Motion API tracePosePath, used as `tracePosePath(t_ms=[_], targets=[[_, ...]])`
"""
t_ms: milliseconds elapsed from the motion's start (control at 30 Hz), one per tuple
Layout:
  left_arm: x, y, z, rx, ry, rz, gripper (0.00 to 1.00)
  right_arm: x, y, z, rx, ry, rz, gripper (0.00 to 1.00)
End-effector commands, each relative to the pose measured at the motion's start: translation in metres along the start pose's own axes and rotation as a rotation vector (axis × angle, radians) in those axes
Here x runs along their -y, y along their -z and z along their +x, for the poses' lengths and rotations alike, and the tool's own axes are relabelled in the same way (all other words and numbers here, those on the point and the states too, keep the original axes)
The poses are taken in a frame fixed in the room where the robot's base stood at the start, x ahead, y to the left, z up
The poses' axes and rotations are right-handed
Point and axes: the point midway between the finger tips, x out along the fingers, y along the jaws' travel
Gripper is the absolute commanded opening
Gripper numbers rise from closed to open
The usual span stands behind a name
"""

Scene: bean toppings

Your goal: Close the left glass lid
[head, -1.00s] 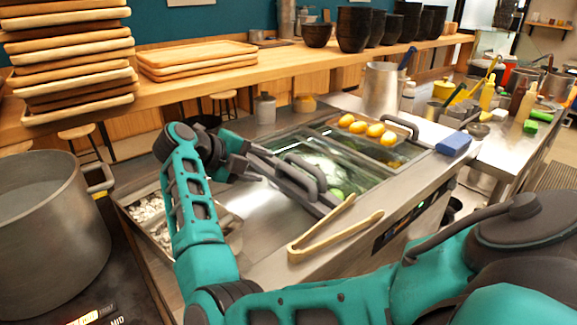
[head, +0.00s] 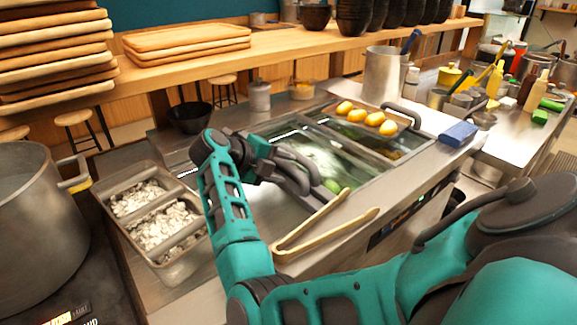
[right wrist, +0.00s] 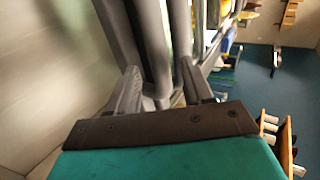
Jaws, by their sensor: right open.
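The left glass lid (head: 327,160) is at the middle of the head view, with a dark frame and a dark curved handle (head: 299,162). Its glass looks low over the counter well, with something green under it; whether it lies fully flat I cannot tell, as my arm covers its left part. My right gripper (head: 271,158) is at the handle. In the right wrist view, its open fingers (right wrist: 163,88) stand on either side of dark grey bars, apparently the handle; contact is unclear. My left gripper is not in view.
Wooden tongs (head: 322,228) lie on the front counter edge. A tray of yellow items (head: 372,118) sits behind the lid, and a blue block (head: 458,134) lies at right. Metal pans of white pieces (head: 160,222) and a large pot (head: 38,225) are at left.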

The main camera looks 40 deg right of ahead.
Motion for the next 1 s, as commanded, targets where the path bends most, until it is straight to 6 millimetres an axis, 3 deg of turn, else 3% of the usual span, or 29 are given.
tracePosePath(t_ms=[500, 1000], targets=[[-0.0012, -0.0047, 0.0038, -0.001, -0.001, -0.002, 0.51, -0.004, 0.0011, 0.0081, 0.002, -0.001, -0.001, 0.51], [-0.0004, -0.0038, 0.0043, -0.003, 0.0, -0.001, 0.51, -0.0041, 0.0011, 0.008, 0.001, -0.001, -0.001, 0.03]])
